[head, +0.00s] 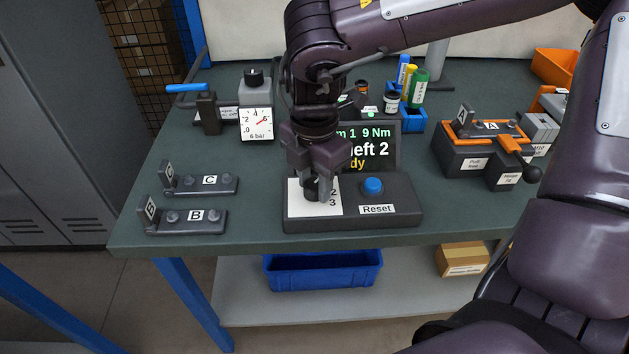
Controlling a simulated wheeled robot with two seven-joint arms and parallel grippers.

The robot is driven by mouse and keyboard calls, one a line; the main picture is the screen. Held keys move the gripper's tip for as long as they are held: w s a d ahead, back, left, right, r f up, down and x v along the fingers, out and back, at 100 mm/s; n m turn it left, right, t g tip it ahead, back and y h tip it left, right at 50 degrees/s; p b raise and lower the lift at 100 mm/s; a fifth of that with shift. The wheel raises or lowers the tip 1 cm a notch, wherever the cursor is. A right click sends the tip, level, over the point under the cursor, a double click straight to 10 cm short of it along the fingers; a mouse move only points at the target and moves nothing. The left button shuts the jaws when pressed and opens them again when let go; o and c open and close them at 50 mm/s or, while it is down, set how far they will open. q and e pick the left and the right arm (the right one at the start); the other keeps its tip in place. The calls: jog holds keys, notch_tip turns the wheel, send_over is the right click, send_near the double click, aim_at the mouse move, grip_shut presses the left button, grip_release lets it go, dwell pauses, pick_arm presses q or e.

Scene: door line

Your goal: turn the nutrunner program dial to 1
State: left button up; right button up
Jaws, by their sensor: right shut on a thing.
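The nutrunner controller (354,222) is a dark box with a screen (380,150) at its back, near the front edge of the bench. Its program dial (311,188) sits on a white plate (300,207) marked with numbers; 2 and 3 show at its right side. My right gripper (313,190) points down over the plate and is shut on the dial. The gripper hides most of the dial, so its pointer direction cannot be told. The arm also covers the left part of the screen, where "m 1 9 Nm", "eft 2" and "dy" show. My left gripper is not in view.
A blue Reset button (372,187) is right of the dial. Parts B (187,221) and C (207,184) lie left. A gauge (257,122) stands behind. An orange-topped fixture (480,150) is at right. A blue bin (323,275) sits on the lower shelf.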

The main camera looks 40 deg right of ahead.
aim_at(314, 183)
jog(key=o, duration=1)
notch_tip(314, 183, up, 7)
jog(key=shift+f+p, duration=0.1)
jog(key=shift+p, duration=0.3)
jog(key=shift+r, duration=0.55)
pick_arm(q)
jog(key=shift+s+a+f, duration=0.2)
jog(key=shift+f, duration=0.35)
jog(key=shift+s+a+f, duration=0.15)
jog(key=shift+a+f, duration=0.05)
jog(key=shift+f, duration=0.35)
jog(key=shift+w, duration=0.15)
